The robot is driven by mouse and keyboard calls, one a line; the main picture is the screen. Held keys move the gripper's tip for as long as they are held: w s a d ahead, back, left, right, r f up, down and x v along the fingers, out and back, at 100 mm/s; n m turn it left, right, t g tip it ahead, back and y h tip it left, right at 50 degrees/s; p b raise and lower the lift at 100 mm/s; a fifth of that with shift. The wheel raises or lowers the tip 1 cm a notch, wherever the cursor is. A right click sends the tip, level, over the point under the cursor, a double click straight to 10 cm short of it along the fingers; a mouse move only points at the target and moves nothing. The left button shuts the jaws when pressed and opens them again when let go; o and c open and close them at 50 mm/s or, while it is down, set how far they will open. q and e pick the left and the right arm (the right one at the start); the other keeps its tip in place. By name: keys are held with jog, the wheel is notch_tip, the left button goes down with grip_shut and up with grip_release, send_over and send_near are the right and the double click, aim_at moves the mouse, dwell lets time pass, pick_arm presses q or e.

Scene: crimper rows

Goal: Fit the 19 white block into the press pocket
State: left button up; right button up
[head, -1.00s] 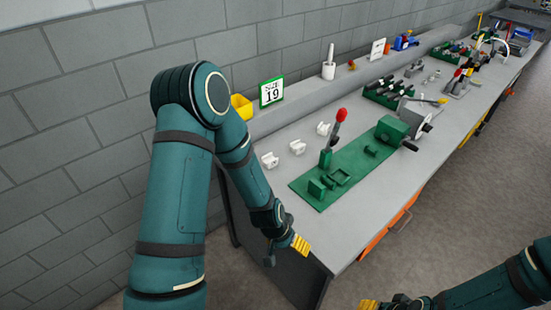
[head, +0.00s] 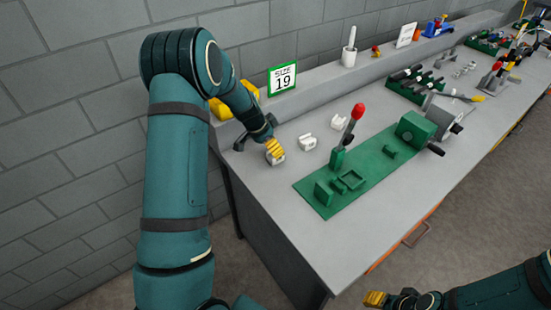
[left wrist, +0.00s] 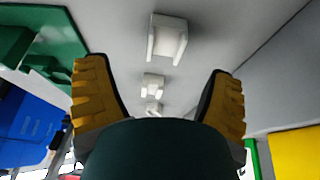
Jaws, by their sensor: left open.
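Three white blocks stand in a row on the bench; no size marking is legible on them. The nearest block (head: 278,160) is partly hidden by my left gripper (head: 274,147); the middle block (head: 307,142) and far block (head: 337,123) are clear. In the left wrist view my left gripper (left wrist: 158,70) is open and empty, with the largest-looking block (left wrist: 168,38) beyond its fingertips. The square green press pocket (head: 350,181) is empty on the green base plate (head: 330,203). My right gripper (head: 376,298) is at the bottom right, its opening unclear.
The red-knobbed lever (head: 349,135) rises between the blocks and the pocket. A green-framed "SIZE 19" sign (head: 282,78) and a yellow bin (head: 222,107) stand at the wall side. A green vise-like tool (head: 416,130) sits at the plate's far end. The near bench surface is clear.

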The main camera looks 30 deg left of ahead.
pick_arm(q)
jog(key=x, duration=0.6)
jog(key=shift+a+f+b, duration=0.25)
jog(key=shift+a+b, duration=0.05)
jog(key=shift+b, duration=0.1)
jog(key=c, duration=1.3)
